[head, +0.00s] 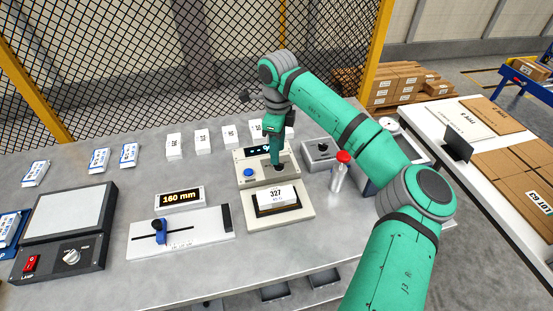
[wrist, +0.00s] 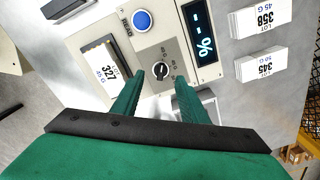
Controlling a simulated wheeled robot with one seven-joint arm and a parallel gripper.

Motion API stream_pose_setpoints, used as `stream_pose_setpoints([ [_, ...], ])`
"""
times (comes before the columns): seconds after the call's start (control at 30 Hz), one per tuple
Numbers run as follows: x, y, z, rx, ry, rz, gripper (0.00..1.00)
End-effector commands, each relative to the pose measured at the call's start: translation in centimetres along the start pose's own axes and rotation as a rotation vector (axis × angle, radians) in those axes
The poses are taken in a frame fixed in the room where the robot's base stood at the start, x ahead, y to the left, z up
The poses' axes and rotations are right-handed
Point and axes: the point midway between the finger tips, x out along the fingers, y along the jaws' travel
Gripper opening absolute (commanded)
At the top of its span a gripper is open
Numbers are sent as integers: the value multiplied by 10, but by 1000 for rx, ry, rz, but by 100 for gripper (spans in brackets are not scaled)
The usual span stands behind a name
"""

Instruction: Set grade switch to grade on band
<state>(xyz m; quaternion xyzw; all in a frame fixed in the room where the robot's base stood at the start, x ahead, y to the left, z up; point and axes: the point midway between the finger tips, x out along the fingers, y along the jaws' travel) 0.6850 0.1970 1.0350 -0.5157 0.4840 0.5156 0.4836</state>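The grade switch appears to be the black round knob (wrist: 160,71) with a light pointer line, on the grey plate of a beige instrument. Small labels around it are too small to read, so I cannot tell its setting. My gripper (wrist: 160,82) is open, its two green fingers apart, with the knob between and just beyond their tips in the wrist view. I cannot tell whether they touch it. In the head view my gripper (head: 277,163) points down over the instrument (head: 245,183) and largely hides the knob. The instrument's display (wrist: 201,35) shows dashes and a percent sign.
A blue button (wrist: 142,20) is beside the knob. White lot packs (head: 203,139) line the back.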

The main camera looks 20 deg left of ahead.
Motion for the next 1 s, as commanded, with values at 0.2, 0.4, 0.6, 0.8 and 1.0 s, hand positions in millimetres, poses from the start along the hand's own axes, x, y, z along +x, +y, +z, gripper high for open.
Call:
stream_pose_setpoints([
  [0.2, 34, 1, 2, -3, -1, 2, 40],
  [0.4, 48, 1, 6, -8, -1, 0, 40],
  [0.6, 50, 1, 6, -8, 0, 0, 40],
  [0.8, 50, 1, 5, -6, 0, 0, 21],
  [1.0, 50, 1, 4, -6, 0, 0, 0],
])
